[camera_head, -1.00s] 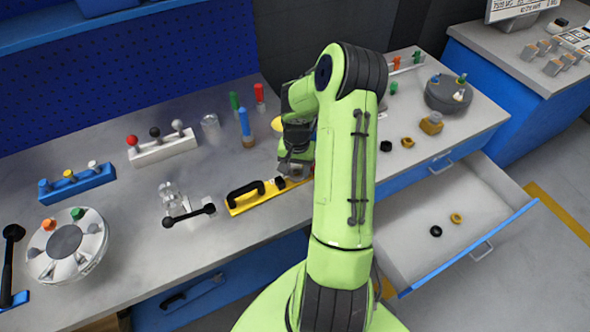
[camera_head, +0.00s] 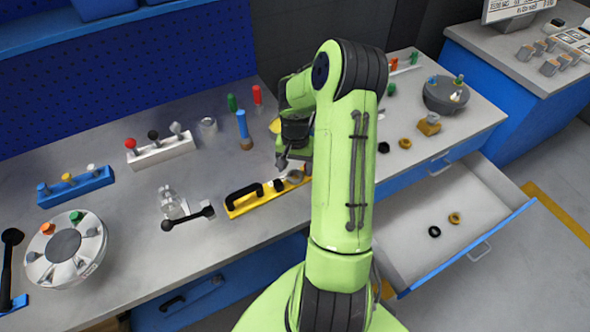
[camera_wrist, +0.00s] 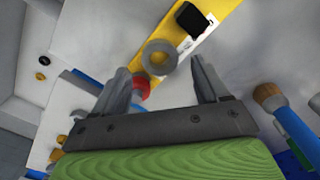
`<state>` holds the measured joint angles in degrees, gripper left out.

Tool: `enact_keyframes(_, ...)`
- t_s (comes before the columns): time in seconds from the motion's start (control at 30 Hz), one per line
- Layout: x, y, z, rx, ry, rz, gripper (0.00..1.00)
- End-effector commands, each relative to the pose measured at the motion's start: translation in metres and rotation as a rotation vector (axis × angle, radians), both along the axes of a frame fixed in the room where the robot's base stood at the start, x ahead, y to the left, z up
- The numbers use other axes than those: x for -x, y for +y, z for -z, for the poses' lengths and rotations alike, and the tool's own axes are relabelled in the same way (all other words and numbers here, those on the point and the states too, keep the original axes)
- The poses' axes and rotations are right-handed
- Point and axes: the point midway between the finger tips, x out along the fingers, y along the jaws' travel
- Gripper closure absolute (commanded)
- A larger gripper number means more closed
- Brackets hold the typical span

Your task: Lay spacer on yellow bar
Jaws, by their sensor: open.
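The spacer, a grey ring (camera_wrist: 160,44), lies on or just over one end of the yellow bar (camera_wrist: 218,20) in the wrist view; exact contact is hard to tell. In the head view the grey ring (camera_head: 296,175) shows at the right part of the yellow bar (camera_head: 246,206), beside a small black knob (camera_head: 279,186). My gripper (camera_head: 292,166) is just above the ring. In the wrist view my gripper (camera_wrist: 159,68) has its fingers apart, with the ring beyond the tips and not gripped. My arm hides the bar's right end in the head view.
A black handle (camera_head: 245,190) rises from the bar's left part. A blue-handled brush (camera_head: 243,128) stands behind it. A red round thing (camera_wrist: 139,89) is near the left finger. An open drawer (camera_head: 480,210) holds two small rings at right. Bench space left of the bar is partly clear.

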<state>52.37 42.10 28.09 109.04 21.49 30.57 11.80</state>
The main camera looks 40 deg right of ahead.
Motion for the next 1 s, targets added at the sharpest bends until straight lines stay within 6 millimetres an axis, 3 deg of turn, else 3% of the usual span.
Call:
enact_keyframes(0.03, -0.001, -0.001, -0.019, 0.006, -0.005, 0.001, 0.26)
enact_keyframes(0.2, -0.001, -0.001, -0.064, 0.005, -0.004, 0.000, 0.26)
enact_keyframes(0.43, 0.000, 0.001, -0.094, 0.004, -0.002, -0.005, 0.26)
enact_keyframes(0.53, -0.002, 0.016, -0.115, 0.037, -0.011, -0.064, 0.26)
enact_keyframes(0.67, 0.006, 0.066, -0.169, 0.131, -0.054, -0.244, 0.26)
enact_keyframes(0.77, 0.026, 0.111, -0.210, 0.197, -0.110, -0.396, 0.26)
enact_keyframes(0.9, 0.074, 0.171, -0.250, 0.251, -0.229, -0.612, 0.26)
enact_keyframes(1.0, 0.112, 0.203, -0.262, 0.257, -0.330, -0.754, 0.26)
